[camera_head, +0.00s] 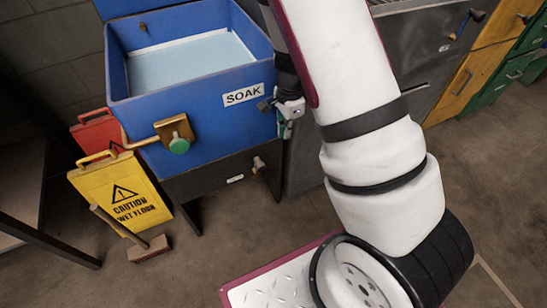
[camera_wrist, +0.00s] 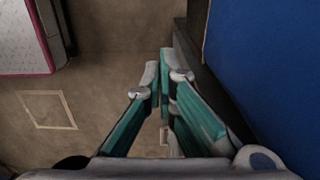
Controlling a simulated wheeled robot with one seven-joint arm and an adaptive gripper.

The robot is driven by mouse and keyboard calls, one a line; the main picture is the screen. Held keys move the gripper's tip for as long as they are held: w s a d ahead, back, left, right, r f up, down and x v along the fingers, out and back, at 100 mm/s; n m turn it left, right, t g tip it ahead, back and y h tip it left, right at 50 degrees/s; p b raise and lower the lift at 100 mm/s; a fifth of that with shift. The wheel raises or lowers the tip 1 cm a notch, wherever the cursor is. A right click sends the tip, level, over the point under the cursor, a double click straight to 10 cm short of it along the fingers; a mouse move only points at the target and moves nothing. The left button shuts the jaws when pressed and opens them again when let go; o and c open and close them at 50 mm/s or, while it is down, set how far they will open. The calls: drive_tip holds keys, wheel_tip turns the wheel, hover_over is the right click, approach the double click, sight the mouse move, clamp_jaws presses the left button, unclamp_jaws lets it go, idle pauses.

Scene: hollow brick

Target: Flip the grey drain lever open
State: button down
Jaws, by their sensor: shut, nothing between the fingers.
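The blue tub (camera_head: 190,135) labelled SOAK stands at the upper left, with pale liquid in it. A small dark grey piece (camera_head: 265,104) at its front right corner may be the grey drain lever; my gripper partly hides it, and I cannot tell its position. My gripper (camera_head: 286,129) points down beside that corner, shut and empty. In the wrist view my gripper (camera_wrist: 163,72) has its fingertips together, with the blue tub wall (camera_wrist: 265,75) to the right. No lever is clearly visible there, and contact cannot be told.
Cabinets (camera_head: 465,85) line the right. Floor in front is partly clear.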

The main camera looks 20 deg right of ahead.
sight(259, 170)
drive_tip(key=a+f+b, duration=0.4)
drive_tip(key=f+b, duration=0.2)
drive_tip(key=f, duration=0.4)
drive_tip(key=shift+f, duration=0.4)
drive_tip(key=shift+a+r+p, duration=0.1)
drive_tip(key=shift+a+p, duration=0.15)
drive_tip(key=shift+p, duration=0.15)
drive_tip(key=shift+a+h+p, duration=0.2)
drive_tip(key=shift+h+p, duration=0.1)
